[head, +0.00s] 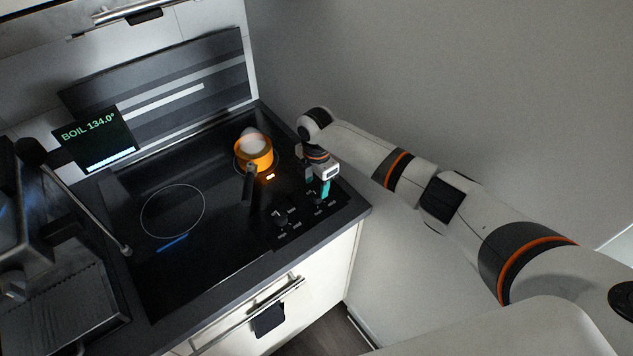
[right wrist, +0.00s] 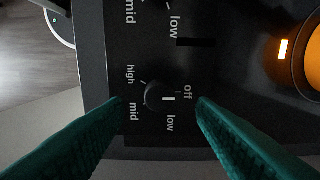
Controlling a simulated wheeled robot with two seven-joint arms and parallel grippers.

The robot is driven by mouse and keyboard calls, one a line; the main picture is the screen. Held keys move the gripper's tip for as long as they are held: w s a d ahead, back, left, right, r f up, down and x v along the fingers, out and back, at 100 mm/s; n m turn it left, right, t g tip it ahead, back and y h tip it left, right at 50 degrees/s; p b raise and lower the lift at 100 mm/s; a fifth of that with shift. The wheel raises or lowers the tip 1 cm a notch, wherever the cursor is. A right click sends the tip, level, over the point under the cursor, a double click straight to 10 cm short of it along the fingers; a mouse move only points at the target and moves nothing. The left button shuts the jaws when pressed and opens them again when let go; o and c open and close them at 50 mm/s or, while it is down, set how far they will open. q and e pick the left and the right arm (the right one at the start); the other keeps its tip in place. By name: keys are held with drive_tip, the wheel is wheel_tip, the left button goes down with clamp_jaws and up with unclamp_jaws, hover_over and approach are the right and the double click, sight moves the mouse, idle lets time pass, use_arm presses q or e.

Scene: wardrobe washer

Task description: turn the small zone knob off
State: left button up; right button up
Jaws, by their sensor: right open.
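The control knob (right wrist: 155,97) is round and black with a white pointer line, ringed by the labels off, low, mid and high. Its pointer faces right in the right wrist view, towards the off side; its exact setting is hard to tell. My right gripper (right wrist: 160,101) is open, with its teal fingers on either side of this knob and apart from it. In the head view my right gripper (head: 325,187) hangs over the right part of the control panel, largely hiding this knob. My left gripper is not in view.
Another knob (head: 281,217) sits left of the gripper. An orange pot (head: 257,159) with a dark handle stands on the cooktop (head: 215,240), close to my right gripper, beside an orange light. A display (head: 95,140) reads BOIL 134.0°. The wall rises at right.

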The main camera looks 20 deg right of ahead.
sight(316, 194)
wheel_tip(316, 194, up, 8)
drive_tip(key=p, duration=0.3)
drive_tip(key=shift+f, duration=0.15)
